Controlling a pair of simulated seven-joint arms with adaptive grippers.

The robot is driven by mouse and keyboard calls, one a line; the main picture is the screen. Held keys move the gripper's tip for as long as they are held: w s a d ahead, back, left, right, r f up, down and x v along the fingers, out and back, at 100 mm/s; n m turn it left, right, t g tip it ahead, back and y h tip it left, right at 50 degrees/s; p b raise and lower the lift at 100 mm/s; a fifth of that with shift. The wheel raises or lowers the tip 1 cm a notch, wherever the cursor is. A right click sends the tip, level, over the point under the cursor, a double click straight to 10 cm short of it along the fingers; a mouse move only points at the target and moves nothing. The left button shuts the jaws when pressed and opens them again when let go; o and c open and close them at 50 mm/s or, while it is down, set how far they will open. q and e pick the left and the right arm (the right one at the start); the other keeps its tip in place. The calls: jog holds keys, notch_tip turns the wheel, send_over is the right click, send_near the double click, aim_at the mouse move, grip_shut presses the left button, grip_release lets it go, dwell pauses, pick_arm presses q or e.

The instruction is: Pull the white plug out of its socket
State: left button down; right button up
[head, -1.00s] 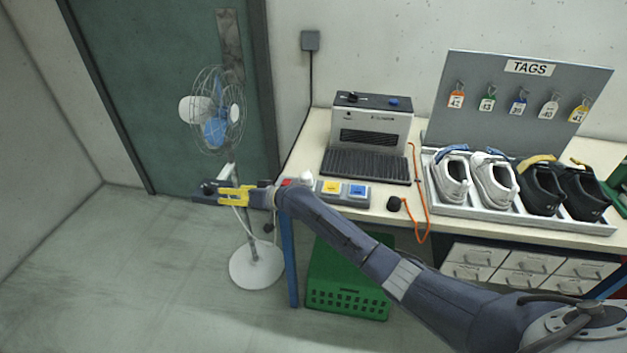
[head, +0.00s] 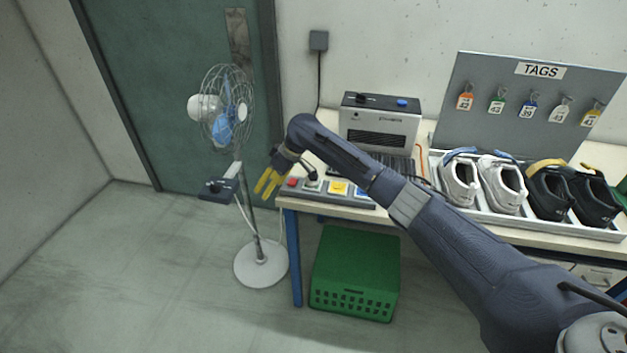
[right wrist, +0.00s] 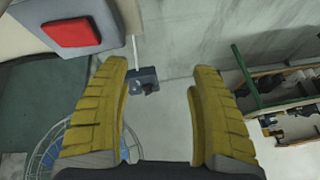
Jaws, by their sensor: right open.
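I cannot make out a white plug or its socket for certain. A small pale piece (head: 312,180) stands on the button panel (head: 288,192) between the red button (head: 292,183) and the yellow button; it is too small to identify. A thin white cord hangs by the fan. My right gripper (head: 266,184) is open and empty, its yellow fingers pointing down just left of the panel's end. In the right wrist view, nothing is between the fingers (right wrist: 160,105); the red button (right wrist: 80,32) is at upper left. My left gripper is not in view.
A fan (head: 226,107) stands left of the table, with a dark control box (head: 218,188) near my fingers. A green crate (head: 352,268) sits under the table. A grey heater-like machine (head: 380,120) and a shoe tray (head: 480,215) stand on the table. The floor at left is clear.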

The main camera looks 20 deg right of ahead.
jog(key=d+r+n+h, duration=0.1)
jog(key=d+r, duration=0.1)
jog(key=d, duration=0.2)
jog(key=d+r+g+h, duration=0.1)
jog(key=d+r+h, duration=0.1)
jog(key=d, duration=0.3)
jog(key=d+r+n+g+h, duration=0.1)
jog(key=d+r+h, duration=0.1)
jog(key=d, duration=0.3)
jog(key=shift+w+r+n, duration=0.15)
jog(key=shift+r+n, duration=0.15)
jog(key=shift+r, duration=0.6)
jog(key=shift+f, duration=0.1)
jog(key=shift+f, duration=4.4)
grip_shut()
jog(key=shift+r, duration=0.1)
